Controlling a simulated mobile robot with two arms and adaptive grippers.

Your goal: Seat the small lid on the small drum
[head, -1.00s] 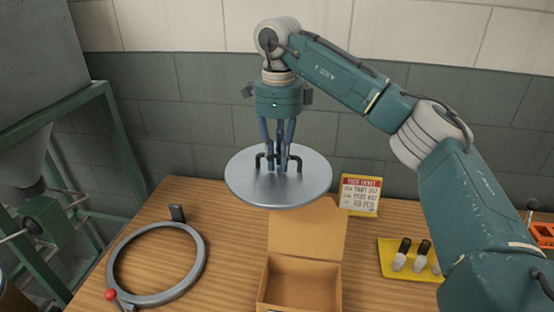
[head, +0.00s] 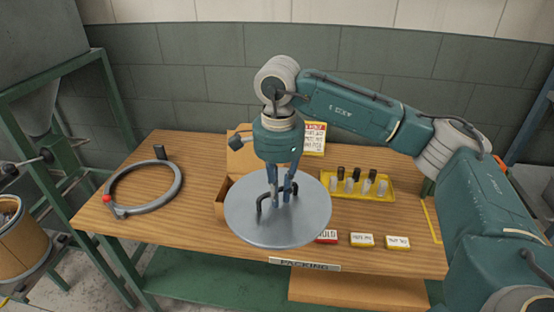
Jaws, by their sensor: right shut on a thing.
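My right gripper (head: 278,194) is shut on the black handle of a round grey metal lid (head: 277,230). A drum (head: 22,246) with a brown side stands at the far left, cut by the picture edge. Its top is open and dark contents show inside. The lid is well to the right of the drum, apart from it. My left gripper is not in view.
The wooden table (head: 150,214) bears a grey clamp ring (head: 145,208) with a red knob, the cardboard box (head: 241,160), a yellow tray (head: 360,187) of stamps and several small cards. A green machine frame (head: 112,150) stands between drum and table. Floor shows at the lower left.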

